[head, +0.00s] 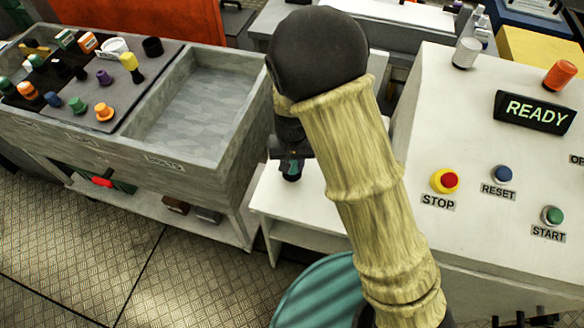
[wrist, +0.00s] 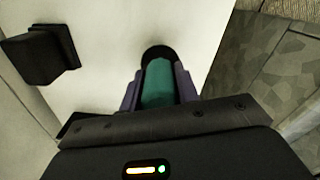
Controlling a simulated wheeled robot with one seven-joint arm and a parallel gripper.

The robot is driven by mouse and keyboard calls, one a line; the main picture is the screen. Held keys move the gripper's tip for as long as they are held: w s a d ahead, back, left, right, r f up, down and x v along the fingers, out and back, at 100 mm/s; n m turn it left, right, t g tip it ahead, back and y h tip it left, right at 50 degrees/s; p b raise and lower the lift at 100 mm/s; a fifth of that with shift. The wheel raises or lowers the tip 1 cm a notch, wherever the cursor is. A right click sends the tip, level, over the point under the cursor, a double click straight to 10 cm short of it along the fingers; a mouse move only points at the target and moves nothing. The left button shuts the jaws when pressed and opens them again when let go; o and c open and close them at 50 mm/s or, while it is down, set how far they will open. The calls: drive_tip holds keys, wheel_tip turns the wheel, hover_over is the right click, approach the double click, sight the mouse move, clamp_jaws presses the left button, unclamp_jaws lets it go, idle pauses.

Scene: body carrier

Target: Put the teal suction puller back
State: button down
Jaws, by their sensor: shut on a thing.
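The teal suction puller (wrist: 157,86) is between the two fingers of my gripper (wrist: 158,92) in the wrist view, with a round black end beyond the fingertips. My gripper is shut on it. In the head view my gripper (head: 291,160) is mostly hidden by my own arm, and only a dark teal bit of the puller (head: 291,168) shows under it. The gripper is over the white stand (head: 318,192). I cannot tell whether the black end touches the white surface.
A black block (wrist: 42,55) stands on the white surface in the wrist view. A grey bench (head: 205,110) at left has an empty compartment beside a dark tray (head: 150,95) of several coloured knobs. A white console (head: 480,130) with buttons is at right.

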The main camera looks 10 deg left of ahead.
sight(292, 170)
drive_tip(key=shift+f+p, duration=0.35)
drive_tip(key=shift+f, duration=1)
drive_tip(key=c, duration=1)
unclamp_jaws()
drive_tip(key=shift+c, duration=0.2)
drive_tip(key=shift+f, duration=0.15)
drive_tip(key=shift+f+b, duration=0.1)
drive_tip(key=shift+b, duration=0.25)
wheel_tip(292, 170, up, 18)
drive_tip(key=b, duration=0.1)
drive_tip(key=shift+a+f, duration=0.2)
drive_tip(key=shift+a, duration=0.05)
drive_tip(key=shift+w, duration=0.1)
